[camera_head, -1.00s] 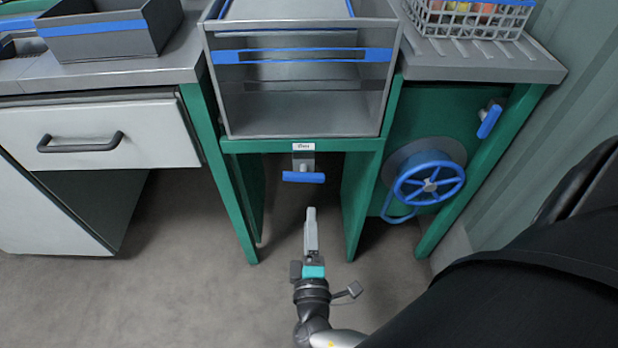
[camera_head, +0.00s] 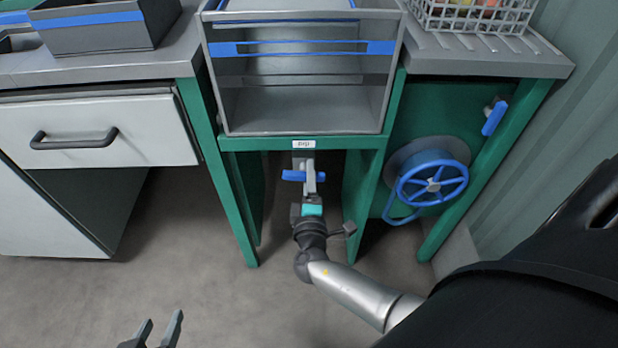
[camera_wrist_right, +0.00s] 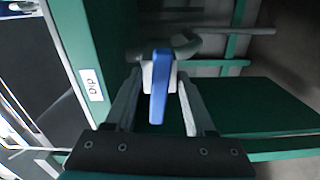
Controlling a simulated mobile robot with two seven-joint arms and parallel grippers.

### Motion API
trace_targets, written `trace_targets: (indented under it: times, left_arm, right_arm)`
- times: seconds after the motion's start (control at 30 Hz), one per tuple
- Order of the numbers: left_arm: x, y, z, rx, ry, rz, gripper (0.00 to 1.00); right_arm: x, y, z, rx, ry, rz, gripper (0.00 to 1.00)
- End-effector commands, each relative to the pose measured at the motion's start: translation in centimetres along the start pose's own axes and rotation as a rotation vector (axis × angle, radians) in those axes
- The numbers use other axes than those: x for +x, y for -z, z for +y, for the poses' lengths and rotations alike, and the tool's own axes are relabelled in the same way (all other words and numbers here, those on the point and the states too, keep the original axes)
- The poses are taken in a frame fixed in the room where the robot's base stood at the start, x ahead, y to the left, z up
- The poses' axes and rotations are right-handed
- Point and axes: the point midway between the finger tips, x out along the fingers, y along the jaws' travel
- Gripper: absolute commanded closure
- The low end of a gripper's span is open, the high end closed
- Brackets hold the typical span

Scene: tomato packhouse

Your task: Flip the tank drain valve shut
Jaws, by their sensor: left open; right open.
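The grey tank (camera_head: 300,105) sits in the green frame. Below its front edge is the drain valve with a blue handle (camera_head: 291,176), lying crosswise, left to right, in the head view. My right gripper (camera_head: 310,178) is at the handle, hiding part of it. In the right wrist view the blue handle (camera_wrist_right: 158,100) lies between its two spread fingers, with a white hub behind; I cannot tell whether either finger touches it. My left gripper (camera_head: 155,328) is open and empty, low in the head view, well away from the valve.
Green legs (camera_head: 226,190) flank the space under the tank. To the right are a blue handwheel (camera_head: 433,184) and another small blue lever (camera_head: 494,117). A white drawer (camera_head: 95,133) stands left, and a wire basket (camera_head: 472,14) is on the right counter. The left floor is clear.

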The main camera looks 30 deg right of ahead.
Motion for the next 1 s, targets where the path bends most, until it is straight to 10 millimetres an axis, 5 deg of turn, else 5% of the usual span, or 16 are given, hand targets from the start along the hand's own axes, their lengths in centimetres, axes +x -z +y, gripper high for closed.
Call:
trace_targets:
  times: [0.23,0.7,1.0]
  left_arm:
    - [0.0,-0.02,0.03,0.0,-0.001,0.0,0.5]
    - [0.0,-0.04,0.04,0.0,-0.001,-0.001,0.5]
    - [-0.01,-0.04,0.04,0.0,-0.001,-0.001,0.5]
  right_arm:
    - [0.03,-0.01,0.0,-0.001,0.0,0.0,0.46]
    - [-0.02,0.0,-0.02,-0.001,0.0,0.0,0.99]
    - [-0.03,0.0,-0.02,-0.001,0.0,0.0,1.0]
